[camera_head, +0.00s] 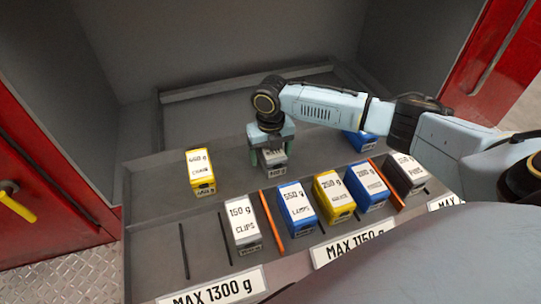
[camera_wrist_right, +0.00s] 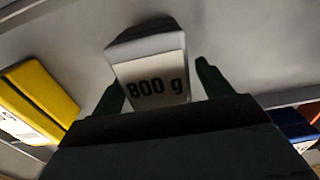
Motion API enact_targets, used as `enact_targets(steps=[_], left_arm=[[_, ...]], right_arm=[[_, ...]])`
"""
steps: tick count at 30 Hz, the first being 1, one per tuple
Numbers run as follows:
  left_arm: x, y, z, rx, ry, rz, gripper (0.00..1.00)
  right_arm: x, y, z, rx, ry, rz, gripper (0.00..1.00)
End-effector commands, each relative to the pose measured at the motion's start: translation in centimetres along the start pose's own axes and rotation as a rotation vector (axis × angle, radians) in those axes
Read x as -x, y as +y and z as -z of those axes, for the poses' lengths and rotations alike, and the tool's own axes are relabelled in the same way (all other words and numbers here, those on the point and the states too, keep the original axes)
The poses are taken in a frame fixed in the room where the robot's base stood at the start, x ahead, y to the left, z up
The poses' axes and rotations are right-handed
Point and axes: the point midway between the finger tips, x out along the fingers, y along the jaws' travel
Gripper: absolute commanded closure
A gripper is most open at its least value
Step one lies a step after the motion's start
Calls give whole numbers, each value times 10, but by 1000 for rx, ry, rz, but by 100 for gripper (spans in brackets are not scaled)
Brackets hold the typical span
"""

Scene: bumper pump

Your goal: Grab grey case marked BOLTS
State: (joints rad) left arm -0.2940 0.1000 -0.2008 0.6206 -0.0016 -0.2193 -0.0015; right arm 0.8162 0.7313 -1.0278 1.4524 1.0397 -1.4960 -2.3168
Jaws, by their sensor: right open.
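A grey case (camera_head: 274,159) with a white label stands in the back row of the tray. Its label is too small and too covered to read in the head view. In the right wrist view the case (camera_wrist_right: 148,68) shows a label reading 800 g; the name is not visible there. My right gripper (camera_head: 270,153) is open, with its fingers down on either side of this case. In the right wrist view the two dark green fingers (camera_wrist_right: 160,88) flank the case, with gaps visible beside it. My left gripper is not in view.
A yellow case (camera_head: 201,180) stands left in the back row; a blue case (camera_head: 358,143) stands right, partly behind my arm. The front row holds a grey CLIPS case (camera_head: 243,229) and several blue, yellow and grey cases. Orange dividers (camera_head: 272,222) and MAX weight plates mark the front.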

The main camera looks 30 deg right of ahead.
Motion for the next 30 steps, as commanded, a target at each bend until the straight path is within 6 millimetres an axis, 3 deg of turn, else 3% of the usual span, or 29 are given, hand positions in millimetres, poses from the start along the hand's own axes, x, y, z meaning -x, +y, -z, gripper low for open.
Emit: enact_targets(steps=[5,23,30], left_arm=[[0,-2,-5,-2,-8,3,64],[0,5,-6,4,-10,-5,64],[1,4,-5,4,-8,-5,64]], right_arm=[[0,0,0,0,-1,0,22],[1,0,0,0,-1,0,98],[4,0,-2,0,-4,-3,98]])
